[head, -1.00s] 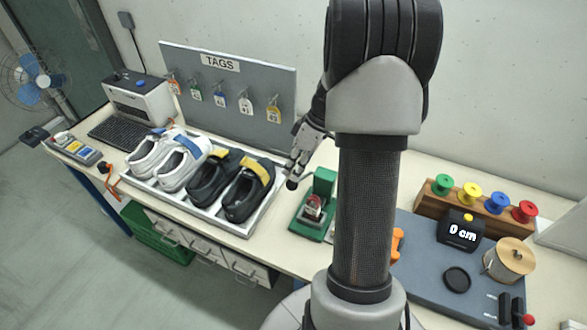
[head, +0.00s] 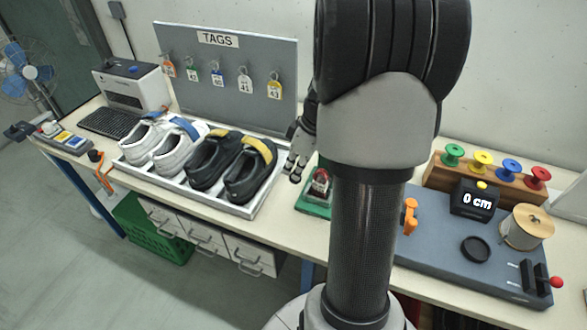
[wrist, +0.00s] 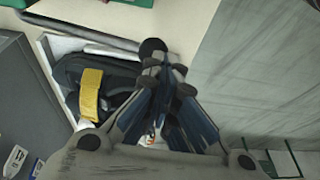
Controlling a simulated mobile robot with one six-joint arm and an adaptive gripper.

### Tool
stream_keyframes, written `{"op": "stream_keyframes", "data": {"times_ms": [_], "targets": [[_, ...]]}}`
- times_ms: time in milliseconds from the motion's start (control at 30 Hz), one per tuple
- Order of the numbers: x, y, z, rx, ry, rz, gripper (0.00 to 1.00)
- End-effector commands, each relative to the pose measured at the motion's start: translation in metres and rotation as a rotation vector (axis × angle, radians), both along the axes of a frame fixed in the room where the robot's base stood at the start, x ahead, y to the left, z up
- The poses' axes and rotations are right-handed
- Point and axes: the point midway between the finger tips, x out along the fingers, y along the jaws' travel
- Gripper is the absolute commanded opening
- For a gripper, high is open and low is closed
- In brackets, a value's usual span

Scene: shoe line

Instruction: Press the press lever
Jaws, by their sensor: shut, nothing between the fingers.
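The press (head: 313,209) has a green base with a red part on it. It stands on the bench right of the shoe tray in the head view, partly hidden by my arm. In the wrist view a grey bar, which looks like the press lever (wrist: 85,32), runs from the upper left to a round black knob (wrist: 152,47). My gripper (head: 294,168) is shut and empty, just left of the press in the head view. In the wrist view its fingertips (wrist: 165,65) are right by the knob; I cannot tell whether they touch.
The tray (head: 238,209) with white and black shoes is close left of my gripper. The tag board (head: 210,80) stands behind. A blue-grey mat (head: 440,255) with a 0 cm display (head: 474,200) and a red-knobbed lever (head: 556,282) lies at right.

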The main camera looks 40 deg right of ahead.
Motion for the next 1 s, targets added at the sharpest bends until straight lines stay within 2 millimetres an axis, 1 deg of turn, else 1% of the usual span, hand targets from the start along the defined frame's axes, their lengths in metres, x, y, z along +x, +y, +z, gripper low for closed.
{"op": "stream_keyframes", "data": {"times_ms": [33, 300, 600, 900, 1000], "targets": [[0.0, 0.001, -0.01, 0.0, 0.0, 0.0, 0.0], [-0.001, 0.003, -0.028, 0.001, 0.0, 0.0, 0.0], [-0.002, 0.003, -0.033, 0.004, 0.003, 0.001, 0.0], [-0.003, 0.005, -0.035, 0.009, 0.008, 0.001, 0.0], [-0.002, 0.005, -0.033, 0.009, 0.008, 0.003, 0.0]]}}
